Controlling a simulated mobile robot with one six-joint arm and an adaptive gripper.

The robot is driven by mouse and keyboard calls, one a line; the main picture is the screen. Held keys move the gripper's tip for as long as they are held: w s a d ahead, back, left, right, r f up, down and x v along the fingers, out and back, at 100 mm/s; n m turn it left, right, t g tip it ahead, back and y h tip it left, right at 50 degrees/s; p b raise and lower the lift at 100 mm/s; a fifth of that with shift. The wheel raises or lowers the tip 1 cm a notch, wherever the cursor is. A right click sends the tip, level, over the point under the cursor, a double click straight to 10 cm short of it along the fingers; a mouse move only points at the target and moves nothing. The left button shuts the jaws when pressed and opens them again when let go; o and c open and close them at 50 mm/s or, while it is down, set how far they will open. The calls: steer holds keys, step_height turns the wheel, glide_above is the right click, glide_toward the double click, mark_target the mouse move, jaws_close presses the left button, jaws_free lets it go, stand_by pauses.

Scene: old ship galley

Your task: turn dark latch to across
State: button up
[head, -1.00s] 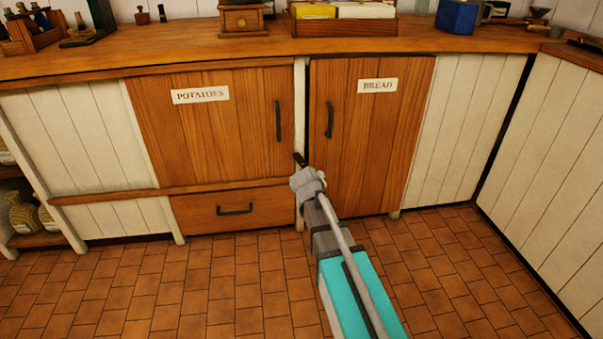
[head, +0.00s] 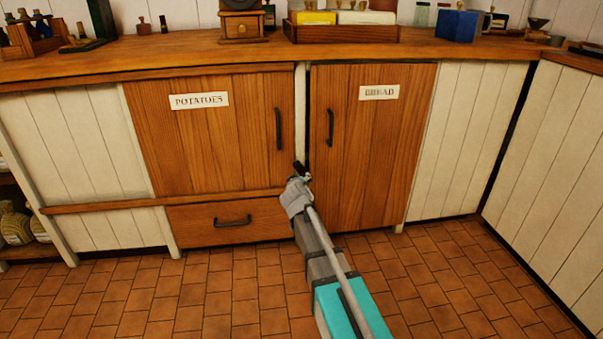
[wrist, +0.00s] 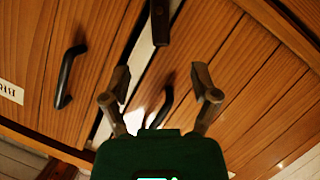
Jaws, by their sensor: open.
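The dark latch (head: 300,167) is a small dark bar at the white post between the potatoes door (head: 210,135) and the bread door (head: 370,140). In the head view it sits just beyond the gripper tip and looks slanted; its lower end may be hidden. In the wrist view the latch (wrist: 159,22) is at the top centre, cut by the frame edge, at an angle to the post. My gripper (wrist: 160,82) is open, its two fingers apart and nothing held. The latch lies ahead of the fingertips, apart from them. The gripper (head: 297,190) is partly hidden by its own wrist.
Dark handles flank the post: the potatoes handle (head: 278,129) and the bread handle (head: 330,127). A drawer (head: 205,221) is below the potatoes door. The wooden counter (head: 180,50) overhangs above, holding boxes and bottles. The tiled floor (head: 130,290) is clear.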

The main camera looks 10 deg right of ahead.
mark_target(302, 171)
steer(key=b+x, duration=0.4)
steer(key=x, duration=0.9)
steer(key=shift+w+d, duration=0.1)
steer(key=shift+w, duration=0.25)
steer(key=shift+f, duration=0.1)
jaws_close()
